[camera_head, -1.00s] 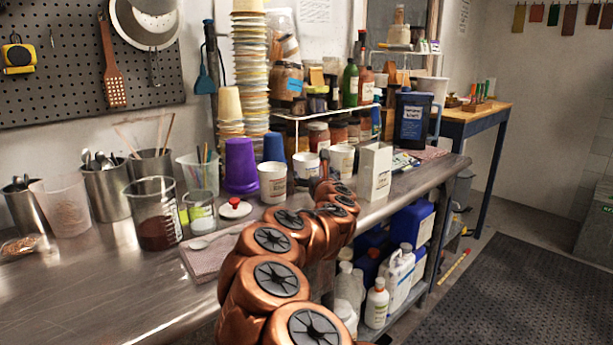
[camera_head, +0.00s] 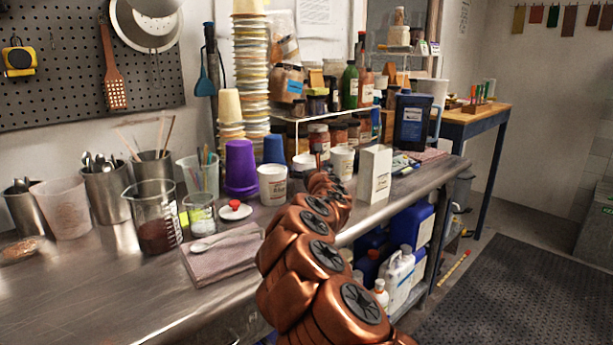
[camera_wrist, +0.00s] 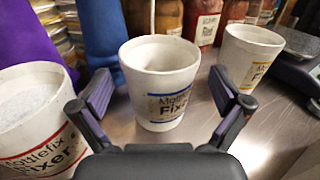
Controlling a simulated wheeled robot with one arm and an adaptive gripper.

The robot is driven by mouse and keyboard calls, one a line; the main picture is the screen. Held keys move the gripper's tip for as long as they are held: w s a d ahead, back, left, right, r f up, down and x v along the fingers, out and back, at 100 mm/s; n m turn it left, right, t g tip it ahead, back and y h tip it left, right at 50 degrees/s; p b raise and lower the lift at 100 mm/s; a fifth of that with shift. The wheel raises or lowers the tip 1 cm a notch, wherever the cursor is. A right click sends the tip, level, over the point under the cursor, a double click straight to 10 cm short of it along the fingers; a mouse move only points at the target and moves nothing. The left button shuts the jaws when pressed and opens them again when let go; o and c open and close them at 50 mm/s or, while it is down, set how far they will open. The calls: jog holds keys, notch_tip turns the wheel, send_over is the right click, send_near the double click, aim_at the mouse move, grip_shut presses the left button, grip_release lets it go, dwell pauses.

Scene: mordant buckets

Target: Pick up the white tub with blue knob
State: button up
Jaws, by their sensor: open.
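Three white tubs with printed labels stand on the steel bench. The middle tub (camera_wrist: 160,85) has a blue label band reading "Fixer"; I see no blue knob on it. In the head view this tub (camera_head: 303,163) is partly behind my arm. A red-banded tub (camera_wrist: 38,125) with white contents is at left, also in the head view (camera_head: 272,186). A yellow-banded tub (camera_wrist: 246,58) is at right, also in the head view (camera_head: 342,161). My gripper (camera_wrist: 162,90) is open and empty, its fingers either side of the middle tub in the picture; contact cannot be told.
A purple cup (camera_head: 240,168) and a blue cup (camera_head: 274,149) stand behind the tubs. A white carton (camera_head: 374,173) is at right near the bench edge. A red-knobbed lid (camera_head: 235,209) and a folded cloth (camera_head: 222,258) lie at left. Jars on a rack (camera_head: 318,137) stand behind.

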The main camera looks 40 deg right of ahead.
aim_at(304, 158)
jog(key=shift+x, duration=1.8)
jog(key=shift+r, duration=0.1)
jog(key=shift+c, duration=0.2)
jog(key=c, duration=0.9)
